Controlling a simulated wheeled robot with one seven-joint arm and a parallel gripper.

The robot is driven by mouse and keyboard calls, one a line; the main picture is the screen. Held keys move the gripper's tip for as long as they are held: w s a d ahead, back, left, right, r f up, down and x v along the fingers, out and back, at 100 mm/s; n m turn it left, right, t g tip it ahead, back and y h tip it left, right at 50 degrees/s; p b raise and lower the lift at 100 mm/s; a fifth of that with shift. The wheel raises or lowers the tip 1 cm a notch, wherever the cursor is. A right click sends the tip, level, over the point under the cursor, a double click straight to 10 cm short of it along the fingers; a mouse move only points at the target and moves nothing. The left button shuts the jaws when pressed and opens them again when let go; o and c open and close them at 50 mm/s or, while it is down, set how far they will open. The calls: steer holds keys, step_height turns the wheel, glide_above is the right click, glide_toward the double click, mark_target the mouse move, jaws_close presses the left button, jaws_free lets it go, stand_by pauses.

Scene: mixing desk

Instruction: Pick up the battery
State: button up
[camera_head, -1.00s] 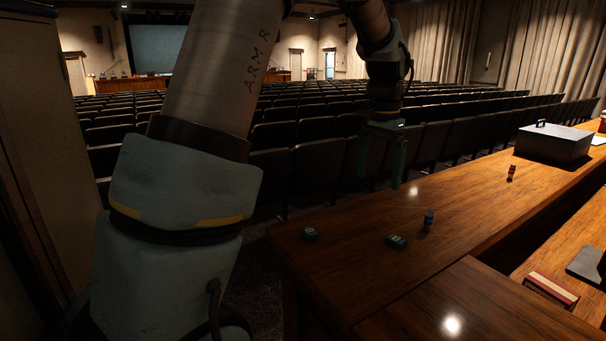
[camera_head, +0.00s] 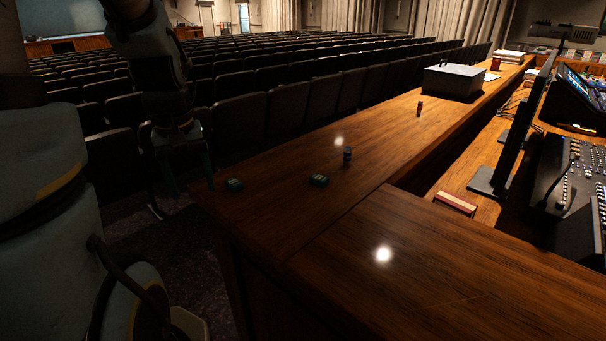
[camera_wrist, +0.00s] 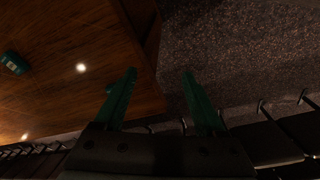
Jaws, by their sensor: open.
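Two small upright cylinders stand on the wooden desk (camera_head: 270,215) in the head view: a dark blue one (camera_head: 347,154) and, farther back, an orange-red one (camera_head: 420,108). Either could be the battery; they are too small to tell. Two small green box-like items lie nearer the desk's left end, one at the corner (camera_head: 233,185) and one to its right (camera_head: 319,180). My gripper (camera_head: 188,180) is open and empty, off the desk's left edge, left of all these. In the wrist view its fingers (camera_wrist: 160,75) point past the desk edge over the carpet; a green item (camera_wrist: 14,62) shows at far left.
A grey box (camera_head: 454,81) stands farther back on the desk. A red-edged book (camera_head: 455,203), a monitor (camera_head: 522,120) and a mixing console (camera_head: 572,175) are at the right. Rows of dark seats (camera_head: 240,110) run along the desk's far side. The near desktop is clear.

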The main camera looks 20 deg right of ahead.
steer(key=w+d, duration=0.1)
steer(key=d, duration=0.2)
steer(key=w+d+n+b, duration=0.1)
steer(key=w+d, duration=0.1)
steer(key=d, duration=0.2)
steer(key=w+d+n+b, duration=0.1)
steer(key=w+d, duration=0.1)
steer(key=d, duration=0.1)
steer(key=shift+w+d+r+g, duration=0.2)
steer(key=shift+d+r+g, duration=0.05)
steer(key=shift+d+g, duration=0.05)
steer(key=w+d+n+b, duration=0.1)
steer(key=d+n+b, duration=0.1)
steer(key=d, duration=0.4)
step_height(320, 180, up, 4)
steer(key=n+b, duration=0.2)
steer(key=n, duration=0.1)
glide_above(319, 177)
steer(key=shift+g, duration=0.4)
step_height(319, 177, down, 11)
steer(key=p, duration=0.3)
steer(key=shift+r, duration=0.1)
steer(key=shift+c, duration=0.4)
jaws_close()
